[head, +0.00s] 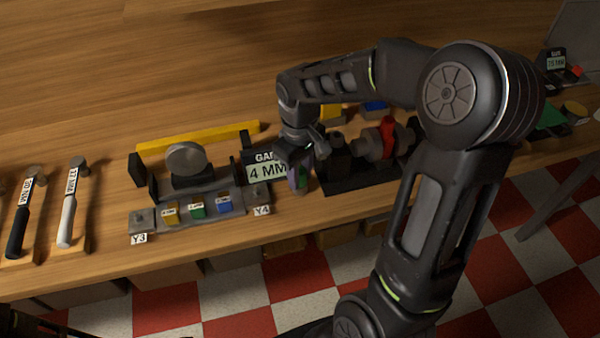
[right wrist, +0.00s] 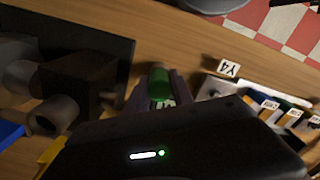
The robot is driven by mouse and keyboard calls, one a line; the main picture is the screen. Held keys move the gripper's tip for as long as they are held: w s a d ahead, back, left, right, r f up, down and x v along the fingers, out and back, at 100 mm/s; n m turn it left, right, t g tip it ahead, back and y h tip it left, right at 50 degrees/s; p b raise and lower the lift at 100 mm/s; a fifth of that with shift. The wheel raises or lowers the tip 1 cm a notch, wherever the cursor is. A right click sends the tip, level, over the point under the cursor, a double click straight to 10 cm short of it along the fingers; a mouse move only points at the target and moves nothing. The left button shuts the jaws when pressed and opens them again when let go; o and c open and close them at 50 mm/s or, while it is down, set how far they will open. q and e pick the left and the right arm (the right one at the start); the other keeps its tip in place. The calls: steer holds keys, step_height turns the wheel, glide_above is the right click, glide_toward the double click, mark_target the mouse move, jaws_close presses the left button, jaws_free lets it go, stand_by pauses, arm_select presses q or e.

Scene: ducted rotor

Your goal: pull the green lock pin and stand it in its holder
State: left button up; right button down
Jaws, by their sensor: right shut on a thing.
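The green lock pin (right wrist: 158,80) is a short green cylinder between the fingers of my right gripper (right wrist: 157,100) in the right wrist view. In the head view my right gripper (head: 297,172) points down, shut on the pin, whose green (head: 302,184) shows beside the fingers. It is just left of the black base plate (head: 345,183) carrying the rotor unit with a red part (head: 387,138). The pin's lower end is hidden, so I cannot tell whether it touches anything. I cannot make out the pin's holder for certain. My left gripper is out of view.
Left of my right gripper, a grey fixture (head: 160,219) with several coloured blocks stands between the Y3 (head: 139,239) and Y4 (head: 262,210) labels. A "4 MM" display (head: 266,171) stands close by. Two labelled tools lie farther left. The table's front edge is near.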

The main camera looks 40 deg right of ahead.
mark_target(300, 170)
steer(key=c, duration=1)
jaws_free()
steer(key=shift+c, duration=0.2)
step_height(300, 170, up, 8)
steer(key=shift+f, duration=0.1)
